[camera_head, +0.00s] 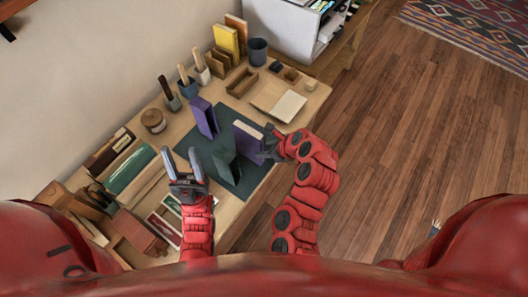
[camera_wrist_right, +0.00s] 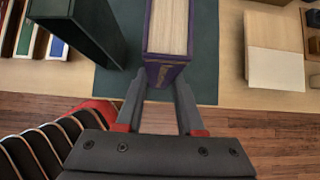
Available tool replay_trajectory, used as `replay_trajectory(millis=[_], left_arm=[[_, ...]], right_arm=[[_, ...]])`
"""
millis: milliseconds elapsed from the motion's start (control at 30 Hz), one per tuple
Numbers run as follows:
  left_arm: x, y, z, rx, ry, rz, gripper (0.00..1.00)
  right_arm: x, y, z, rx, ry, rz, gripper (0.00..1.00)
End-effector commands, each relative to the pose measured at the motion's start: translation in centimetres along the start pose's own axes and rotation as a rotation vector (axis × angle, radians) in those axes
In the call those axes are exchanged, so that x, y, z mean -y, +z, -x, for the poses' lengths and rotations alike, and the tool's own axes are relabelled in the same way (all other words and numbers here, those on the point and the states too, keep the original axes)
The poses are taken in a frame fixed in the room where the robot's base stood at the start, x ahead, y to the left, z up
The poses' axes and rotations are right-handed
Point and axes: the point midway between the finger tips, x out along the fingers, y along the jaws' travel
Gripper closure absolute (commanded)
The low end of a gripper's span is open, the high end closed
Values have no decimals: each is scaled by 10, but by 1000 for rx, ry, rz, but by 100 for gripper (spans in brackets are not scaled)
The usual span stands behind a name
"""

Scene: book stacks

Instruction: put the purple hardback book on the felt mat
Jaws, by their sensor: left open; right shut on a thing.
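A purple book with cream pages (camera_head: 247,139) is between the fingers of my right gripper (camera_head: 266,146). In the right wrist view this purple book (camera_wrist_right: 167,28) stands upright over the mat, gripped near its close end; I cannot tell whether it touches the mat. The dark green felt mat (camera_head: 243,186) lies on the desk. A dark green book (camera_head: 224,160) stands on the mat, left of the held book. Another purple book-like object (camera_head: 203,117) stands upright near the mat's back left edge. My left gripper (camera_head: 181,156) is open and empty at the mat's left side.
A cream notebook (camera_head: 279,105) lies on the desk right of the mat. Wooden holders, a dark cup (camera_head: 258,51) and brush pots line the back.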

Motion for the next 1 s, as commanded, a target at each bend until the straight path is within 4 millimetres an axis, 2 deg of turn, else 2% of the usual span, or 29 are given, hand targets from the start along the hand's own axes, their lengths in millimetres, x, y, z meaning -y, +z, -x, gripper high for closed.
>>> replay_trajectory(millis=[133, 333, 767, 800, 933, 1000], left_arm=[[0, -1, -6, 0, 0, 0, 50], [1, -3, -18, 0, 0, 0, 50], [1, -3, -16, 0, 0, 0, 50], [1, -3, -17, 0, 0, 0, 50], [1, -3, -17, 0, 0, 0, 50], [1, -3, -17, 0, 0, 0, 50]], right_arm=[[1, -1, -6, -2, 1, -1, 100], [1, -15, -24, -1, 2, -1, 100], [1, -21, -32, 3, -2, -2, 100], [1, -21, -32, 1, -2, -1, 58], [1, -21, -31, 1, -2, -1, 34], [1, -21, -31, 1, -1, -1, 33]])
